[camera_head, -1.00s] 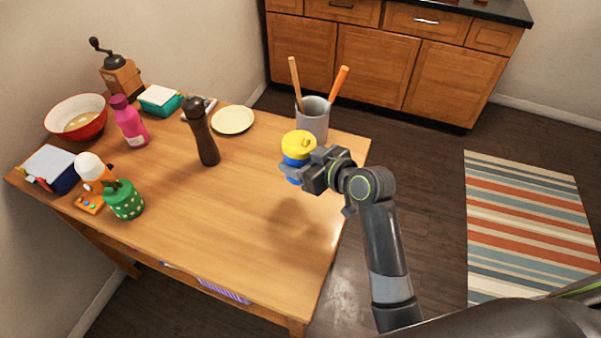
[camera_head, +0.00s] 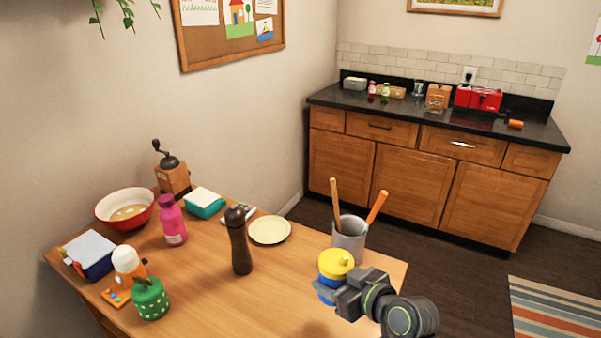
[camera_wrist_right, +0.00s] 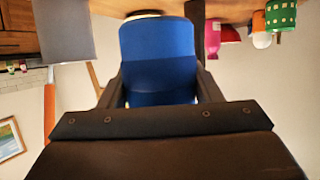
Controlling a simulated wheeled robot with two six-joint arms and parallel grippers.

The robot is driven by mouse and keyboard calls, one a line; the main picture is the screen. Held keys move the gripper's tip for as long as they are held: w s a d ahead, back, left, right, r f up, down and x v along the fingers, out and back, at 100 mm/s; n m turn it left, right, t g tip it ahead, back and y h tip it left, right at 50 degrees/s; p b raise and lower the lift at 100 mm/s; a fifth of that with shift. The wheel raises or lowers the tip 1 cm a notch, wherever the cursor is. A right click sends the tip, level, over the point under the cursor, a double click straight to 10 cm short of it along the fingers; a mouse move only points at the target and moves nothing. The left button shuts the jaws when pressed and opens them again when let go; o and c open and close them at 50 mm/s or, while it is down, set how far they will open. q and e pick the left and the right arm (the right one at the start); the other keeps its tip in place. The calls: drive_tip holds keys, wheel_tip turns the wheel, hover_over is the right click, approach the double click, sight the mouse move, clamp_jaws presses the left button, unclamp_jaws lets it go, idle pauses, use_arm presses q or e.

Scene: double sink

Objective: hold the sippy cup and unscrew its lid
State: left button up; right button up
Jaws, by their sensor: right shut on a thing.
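The sippy cup (camera_head: 336,263) has a yellow lid, which sits on top, and a blue body (camera_wrist_right: 158,50). In the head view it is near the right end of the wooden table, in front of the grey utensil pot. My right gripper (camera_head: 330,287) is shut around the blue body. In the right wrist view its two fingers (camera_wrist_right: 160,88) press on either side of the cup. The lid is not visible in that view. I cannot tell whether the cup's base touches the table. My left gripper is not in view.
The grey pot (camera_head: 348,240) with two utensils stands close behind the cup. A dark pepper mill (camera_head: 239,243), a cream plate (camera_head: 270,230), a pink bottle (camera_head: 172,222) and a green polka-dot container (camera_head: 150,300) stand to the left. The table's front middle is clear.

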drive_tip(key=d+f+v, duration=0.1)
drive_tip(key=v, duration=1.5)
drive_tip(key=w+a+f+n+g+y, duration=0.2)
drive_tip(key=a+n+g+y, duration=0.3)
drive_tip(key=a, duration=0.9)
drive_tip(key=shift+n+g, duration=0.4)
drive_tip(key=shift+n, duration=0.5)
drive_tip(key=shift+w+a+f, duration=0.1)
drive_tip(key=shift+a, duration=0.3)
clamp_jaws()
drive_tip(key=w+d+f+m+t+h+b, duration=0.1)
drive_tip(key=w+b, duration=0.1)
drive_tip(key=w, duration=0.1)
drive_tip(key=w+d+f+m+t+h+b, duration=0.1)
drive_tip(key=w+d+m+t, duration=0.1)
drive_tip(key=w, duration=0.2)
drive_tip(key=w+d+f+m+t+h+b, duration=0.1)
drive_tip(key=w+d+m+b, duration=0.1)
drive_tip(key=w, duration=0.1)
drive_tip(key=shift+w+d+f+t+h+b, duration=0.15)
drive_tip(key=shift+d+t+h+b, duration=0.15)
drive_tip(key=shift+t+h, duration=0.1)
drive_tip(key=shift+m, duration=0.3)
wheel_tip(320, 180, down, 5)
drive_tip(key=shift+d+f, duration=0.1)
drive_tip(key=shift+f, duration=2.1)
